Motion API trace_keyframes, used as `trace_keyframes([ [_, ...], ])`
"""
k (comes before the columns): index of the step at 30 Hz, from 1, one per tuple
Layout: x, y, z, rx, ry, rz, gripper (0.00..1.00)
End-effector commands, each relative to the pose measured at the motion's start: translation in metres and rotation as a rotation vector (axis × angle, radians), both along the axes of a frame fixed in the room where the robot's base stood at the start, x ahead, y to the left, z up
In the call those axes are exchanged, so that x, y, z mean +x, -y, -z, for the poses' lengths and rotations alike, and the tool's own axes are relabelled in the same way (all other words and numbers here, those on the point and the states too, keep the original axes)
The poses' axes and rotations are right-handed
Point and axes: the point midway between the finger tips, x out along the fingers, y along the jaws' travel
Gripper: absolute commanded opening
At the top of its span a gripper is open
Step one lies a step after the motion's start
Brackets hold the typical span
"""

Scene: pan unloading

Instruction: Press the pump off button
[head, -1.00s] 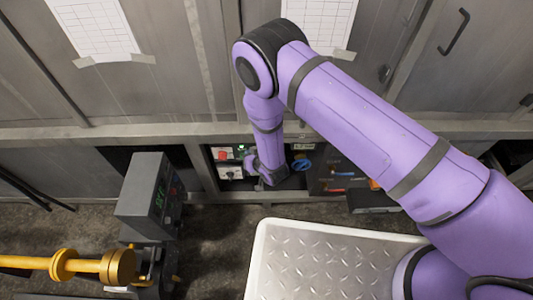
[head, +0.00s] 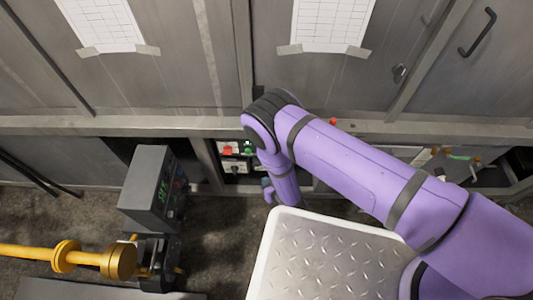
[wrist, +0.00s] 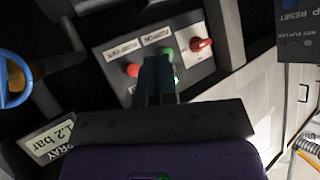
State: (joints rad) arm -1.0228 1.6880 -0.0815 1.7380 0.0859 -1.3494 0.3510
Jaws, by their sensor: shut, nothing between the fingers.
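In the wrist view, a grey panel holds a red button (wrist: 132,70) under a label that seems to read PUMP OFF. A green button (wrist: 168,52) sits to its right under a PUMP ON label. My gripper (wrist: 157,62) is shut and empty. Its dark fingers cover the panel between the two buttons and partly hide the green one. I cannot tell whether the fingertips touch the panel. In the head view the red button (head: 227,150) and green button (head: 248,151) show left of my wrist; my fingertips are hidden there.
A red knob (wrist: 201,45) is on the same panel, right of the green button. A blue ring handle (wrist: 12,78) is at the left edge of the wrist view. A grey display box (head: 150,188) stands left of the panel opening, and a metal tread plate (head: 335,255) is in front.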

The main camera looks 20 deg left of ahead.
Motion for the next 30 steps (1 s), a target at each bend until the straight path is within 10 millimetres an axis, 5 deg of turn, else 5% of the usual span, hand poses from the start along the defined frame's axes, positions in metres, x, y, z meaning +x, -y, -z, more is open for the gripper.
trace_keyframes([
  [30,0.084,-0.020,0.000,0.000,0.000,0.001,0.00],
])
